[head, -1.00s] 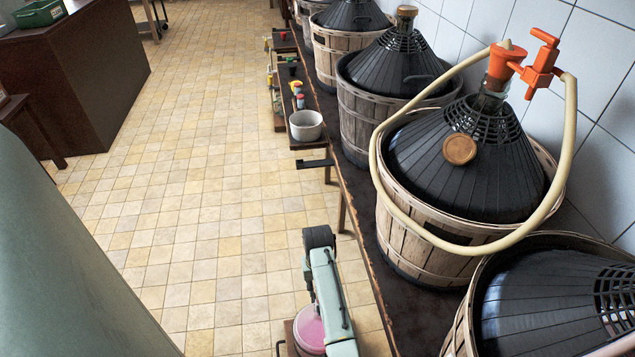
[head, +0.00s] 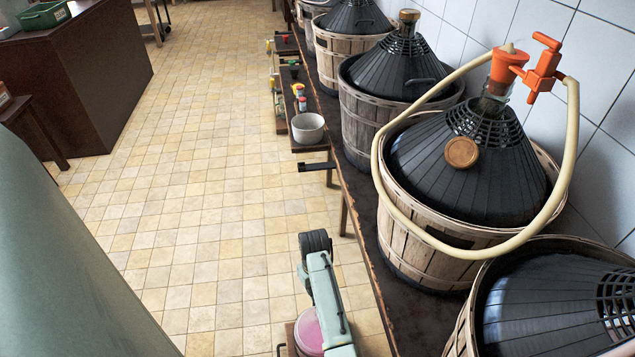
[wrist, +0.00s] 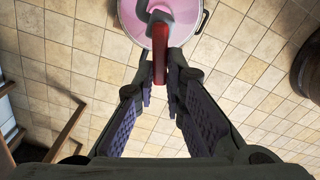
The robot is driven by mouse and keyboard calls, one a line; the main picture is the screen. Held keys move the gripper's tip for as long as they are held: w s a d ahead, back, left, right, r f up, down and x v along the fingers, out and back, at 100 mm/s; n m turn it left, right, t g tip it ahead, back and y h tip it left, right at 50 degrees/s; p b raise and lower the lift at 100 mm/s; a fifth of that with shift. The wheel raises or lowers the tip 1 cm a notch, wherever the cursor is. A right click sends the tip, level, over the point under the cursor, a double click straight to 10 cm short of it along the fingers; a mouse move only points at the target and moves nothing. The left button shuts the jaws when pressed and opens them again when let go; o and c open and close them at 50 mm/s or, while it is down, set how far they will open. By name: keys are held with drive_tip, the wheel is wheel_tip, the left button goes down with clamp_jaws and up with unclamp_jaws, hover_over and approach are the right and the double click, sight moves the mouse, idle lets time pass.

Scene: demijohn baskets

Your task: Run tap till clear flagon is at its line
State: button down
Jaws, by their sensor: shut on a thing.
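An orange tap (head: 543,72) sits on the neck of the nearest whole demijohn (head: 470,165), with a cream hose (head: 572,150) looping from it around the basket. My gripper (wrist: 161,78) is shut on a red bar (wrist: 161,48) in the wrist view. The bar joins a grey piece lying over a round pink thing (wrist: 128,14). In the head view the pink thing (head: 307,335) shows at the bottom edge, partly covered by my pale green arm. My fingertips are hidden there. I cannot make out a clear flagon or a fill line.
More basketed demijohns (head: 395,65) line a dark bench along the tiled wall. A brown counter (head: 75,80) is at the far left. The tiled floor between is clear.

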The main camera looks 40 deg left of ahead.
drive_tip(key=shift+s+n, duration=0.1)
drive_tip(key=shift+n, duration=0.3)
drive_tip(key=c, duration=1.6)
unclamp_jaws()
drive_tip(key=shift+c, duration=0.2)
drive_tip(key=shift+r, duration=0.1)
wheel_tip(320, 180, up, 12)
